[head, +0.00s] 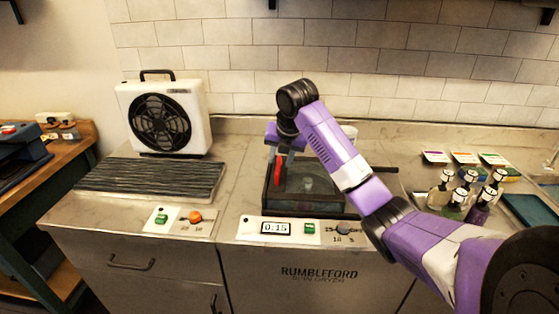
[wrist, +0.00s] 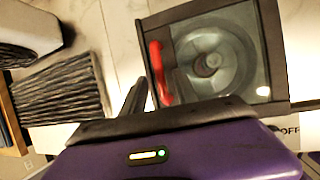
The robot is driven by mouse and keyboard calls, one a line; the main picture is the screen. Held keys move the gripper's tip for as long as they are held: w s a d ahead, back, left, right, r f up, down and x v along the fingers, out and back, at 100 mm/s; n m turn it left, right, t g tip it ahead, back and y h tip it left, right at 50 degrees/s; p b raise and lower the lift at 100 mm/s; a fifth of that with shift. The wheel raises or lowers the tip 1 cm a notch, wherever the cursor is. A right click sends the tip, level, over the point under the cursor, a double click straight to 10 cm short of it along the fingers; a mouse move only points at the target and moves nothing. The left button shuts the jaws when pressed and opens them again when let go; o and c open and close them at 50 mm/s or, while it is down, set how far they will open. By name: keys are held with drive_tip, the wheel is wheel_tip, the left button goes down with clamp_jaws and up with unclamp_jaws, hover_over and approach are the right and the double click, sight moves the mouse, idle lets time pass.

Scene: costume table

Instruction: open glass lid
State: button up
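The glass lid (head: 312,182) lies flat over the spin dryer, inside a dark square frame. The wrist view shows the lid (wrist: 235,35) with a round drum visible through the glass. A red handle (head: 279,170) stands at the lid's left side; it also shows in the wrist view (wrist: 158,72). My gripper (wrist: 158,95) is above the lid's left part, pointing down. Its two dark fingers are apart, one on each side of the handle's lower end in the wrist view. I cannot tell whether they touch the handle.
A control panel (head: 290,231) with a display and knob is in front of the lid. A white fan unit (head: 190,105) and a ribbed dark mat (head: 150,180) are to the left. Several small bottles (head: 462,190) stand at the right. A tiled wall closes the back.

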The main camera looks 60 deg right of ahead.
drive_tip(key=shift+x, duration=0.85)
clamp_jaws()
idle(0.8)
